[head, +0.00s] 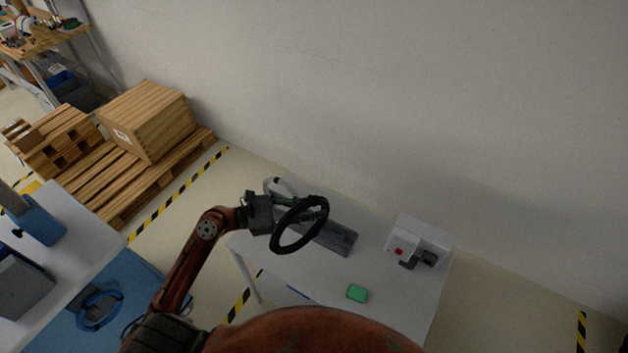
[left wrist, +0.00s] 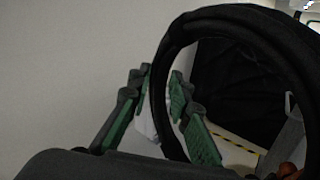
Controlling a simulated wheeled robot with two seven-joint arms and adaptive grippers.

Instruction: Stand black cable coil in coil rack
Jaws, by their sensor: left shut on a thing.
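The black cable coil (head: 278,238) is a thick black ring in the head view, held tilted over the white table. In the left wrist view, the coil (left wrist: 159,92) passes between the green-padded fingers (left wrist: 158,112) and fills much of the right side. The coil rack (head: 337,239) is a long grey holder on the table, partly hidden behind the coil and gripper. A white coil (head: 279,185) stands at its far left end. I cannot tell whether the black coil touches the rack.
The white table (head: 310,277) also holds a green block (head: 357,293) near the front and a white-and-grey device (head: 418,241) at right. A blue coil (head: 99,310) lies on a blue surface at lower left. A wall stands behind; pallets with a wooden crate (head: 146,119) are at back left.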

